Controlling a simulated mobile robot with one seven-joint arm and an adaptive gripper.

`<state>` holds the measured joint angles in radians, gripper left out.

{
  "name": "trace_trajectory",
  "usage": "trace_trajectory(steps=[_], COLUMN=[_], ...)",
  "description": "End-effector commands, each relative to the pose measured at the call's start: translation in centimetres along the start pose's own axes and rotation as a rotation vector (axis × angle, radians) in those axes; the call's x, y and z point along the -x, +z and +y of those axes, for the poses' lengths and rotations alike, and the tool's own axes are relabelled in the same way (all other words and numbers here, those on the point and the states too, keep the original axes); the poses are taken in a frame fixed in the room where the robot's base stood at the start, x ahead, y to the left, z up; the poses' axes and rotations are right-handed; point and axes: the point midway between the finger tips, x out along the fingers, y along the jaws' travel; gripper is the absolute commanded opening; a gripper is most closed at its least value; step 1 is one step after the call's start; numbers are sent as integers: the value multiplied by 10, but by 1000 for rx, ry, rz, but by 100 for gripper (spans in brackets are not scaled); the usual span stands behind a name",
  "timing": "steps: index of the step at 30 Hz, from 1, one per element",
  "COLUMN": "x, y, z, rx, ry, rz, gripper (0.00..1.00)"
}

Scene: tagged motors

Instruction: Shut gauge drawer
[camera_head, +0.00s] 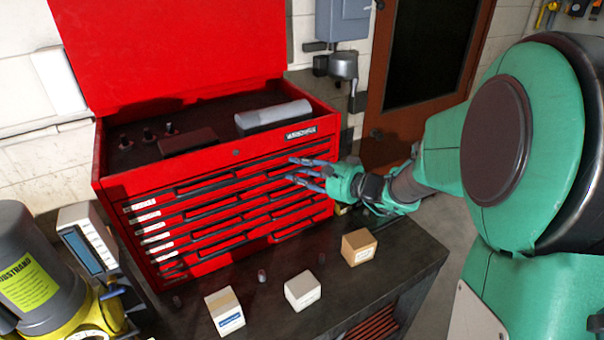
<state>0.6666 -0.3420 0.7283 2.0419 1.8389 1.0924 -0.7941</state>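A red tool chest (236,152) stands on a dark bench with several stacked drawers in its front. White labels (146,217) run down the left ends of the drawers, too small to read, so I cannot tell which is the gauge drawer. No drawer clearly stands far out; a small gap at any one is hard to judge. My gripper (290,170) is at the right part of the upper drawers, pointing left, with its bluish fingers apart and nothing visible between them. Whether the fingertips touch a drawer front is unclear. My gripper and wrist hide the right ends of some drawers.
The chest's red lid (170,50) is raised. Small boxes, white (302,290), white-and-tan (225,312) and brown (359,247), stand on the bench (400,255) before the drawers. A grey-and-yellow motor (30,270) is at left. A door (425,70) is behind.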

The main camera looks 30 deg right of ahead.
Motion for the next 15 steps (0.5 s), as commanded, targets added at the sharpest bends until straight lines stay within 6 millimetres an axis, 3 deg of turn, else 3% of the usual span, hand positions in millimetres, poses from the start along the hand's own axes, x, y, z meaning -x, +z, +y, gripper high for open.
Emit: trace_trajectory(steps=[15], x=[0], y=[3], z=[2], rx=[-1], ry=[2], rz=[-6], gripper=[34])
